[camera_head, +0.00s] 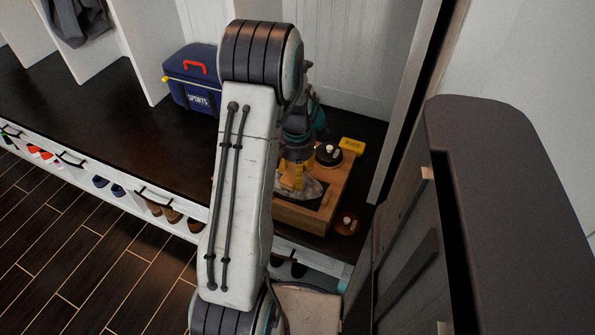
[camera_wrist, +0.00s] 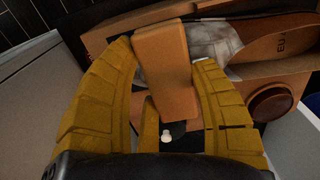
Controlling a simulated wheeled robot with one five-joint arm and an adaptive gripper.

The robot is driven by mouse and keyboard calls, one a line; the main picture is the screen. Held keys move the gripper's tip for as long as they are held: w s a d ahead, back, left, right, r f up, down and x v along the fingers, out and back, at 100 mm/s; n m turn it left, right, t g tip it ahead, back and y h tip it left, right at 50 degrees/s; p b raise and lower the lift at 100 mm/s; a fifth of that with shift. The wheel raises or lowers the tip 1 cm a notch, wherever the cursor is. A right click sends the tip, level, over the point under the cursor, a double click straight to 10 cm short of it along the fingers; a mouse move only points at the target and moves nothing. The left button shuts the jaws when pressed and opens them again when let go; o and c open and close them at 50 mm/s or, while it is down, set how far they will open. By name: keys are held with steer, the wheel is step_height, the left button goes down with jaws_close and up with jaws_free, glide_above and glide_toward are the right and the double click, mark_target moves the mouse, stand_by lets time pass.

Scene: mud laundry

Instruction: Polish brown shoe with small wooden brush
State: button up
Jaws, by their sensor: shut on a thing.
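My gripper (camera_wrist: 163,58) has yellow fingers, closed on the sides of the small wooden brush (camera_wrist: 168,75), a plain orange-brown block in the wrist view. In the head view my gripper (camera_head: 291,174) is low over a wooden box (camera_head: 308,219) on the bench, and my arm hides part of this. A tan curved shape with dark lettering (camera_wrist: 265,47) lies right of the brush in the wrist view; I cannot tell whether it is the brown shoe.
A black round tin (camera_head: 328,154) and a yellow block (camera_head: 352,145) are at the box's far side. Shoes fill cubbies below. A wall closes the right.

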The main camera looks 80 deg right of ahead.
steer(key=shift+r, duration=0.4)
steer(key=shift+s+a, duration=0.1)
steer(key=shift+s, duration=0.45)
steer(key=shift+f+b, duration=0.4)
steer(key=shift+f, duration=0.2)
stand_by(1.2)
steer(key=shift+s+d+p, duration=0.2)
steer(key=shift+d+p, duration=0.1)
steer(key=shift+d, duration=0.6)
steer(key=shift+s+d+p, duration=0.2)
steer(key=shift+d+p, duration=0.1)
steer(key=shift+d, duration=0.55)
steer(key=shift+a+f, duration=0.1)
